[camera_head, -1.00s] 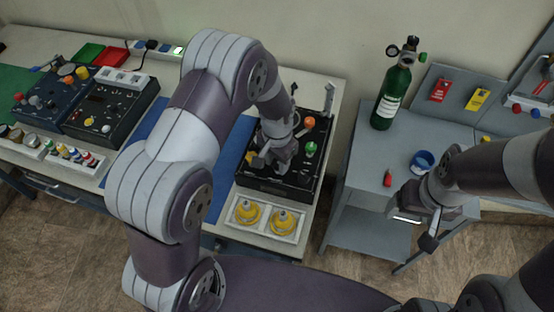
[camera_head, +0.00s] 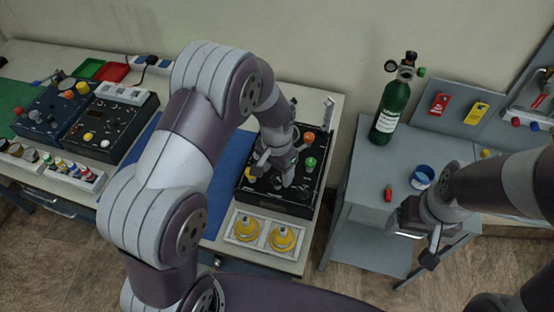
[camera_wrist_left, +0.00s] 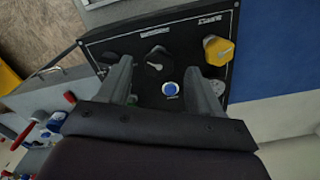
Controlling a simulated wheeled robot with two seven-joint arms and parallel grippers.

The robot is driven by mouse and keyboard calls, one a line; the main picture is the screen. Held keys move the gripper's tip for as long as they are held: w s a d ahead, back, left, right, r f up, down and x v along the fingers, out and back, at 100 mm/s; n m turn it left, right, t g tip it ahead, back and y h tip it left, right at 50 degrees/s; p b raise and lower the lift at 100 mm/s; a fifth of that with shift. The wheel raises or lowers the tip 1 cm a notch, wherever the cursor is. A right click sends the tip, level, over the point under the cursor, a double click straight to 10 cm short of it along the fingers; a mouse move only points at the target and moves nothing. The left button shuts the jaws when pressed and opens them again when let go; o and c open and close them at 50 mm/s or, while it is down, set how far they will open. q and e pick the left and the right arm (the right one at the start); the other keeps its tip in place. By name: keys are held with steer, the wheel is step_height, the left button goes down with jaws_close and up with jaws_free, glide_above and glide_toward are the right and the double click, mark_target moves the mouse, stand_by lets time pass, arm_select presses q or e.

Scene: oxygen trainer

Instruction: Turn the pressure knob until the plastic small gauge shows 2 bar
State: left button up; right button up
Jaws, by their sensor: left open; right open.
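A black trainer panel (camera_head: 284,203) stands at the right end of the long workbench. It carries an orange knob (camera_head: 309,137), a green knob (camera_head: 310,162) and a yellow knob (camera_head: 249,174). My left gripper (camera_head: 271,171) is open over the panel. In the left wrist view my left gripper (camera_wrist_left: 162,82) has its fingers either side of a black knob (camera_wrist_left: 157,62) and a blue button (camera_wrist_left: 170,88); contact cannot be told. The yellow knob (camera_wrist_left: 218,50) is beside one finger. The gauge cannot be made out. My right gripper (camera_head: 420,240) is open and empty by the grey bench.
A green gas cylinder (camera_head: 391,108), a blue-and-white round container (camera_head: 422,177) and a red object (camera_head: 388,194) stand on the grey bench (camera_head: 352,190). A white tray (camera_head: 268,252) with two yellow pieces is in front of the panel. Two other dark panels stand at the left.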

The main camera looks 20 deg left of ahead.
mark_target(277, 178)
arm_select(q)
step_height(277, 178, up, 10)
steer(key=b, duration=0.1)
steer(key=shift+r, duration=0.15)
steer(key=s+a+n, duration=0.2)
steer(key=s, duration=0.4)
steer(key=s+a+f+n+t, duration=0.1)
steer(key=s+a+n, duration=0.2)
steer(key=s, duration=0.4)
steer(key=shift+s+a+f, duration=0.25)
steer(key=shift+s, duration=0.05)
steer(key=shift+s, duration=0.1)
steer(key=shift+r, duration=0.1)
stand_by(0.7)
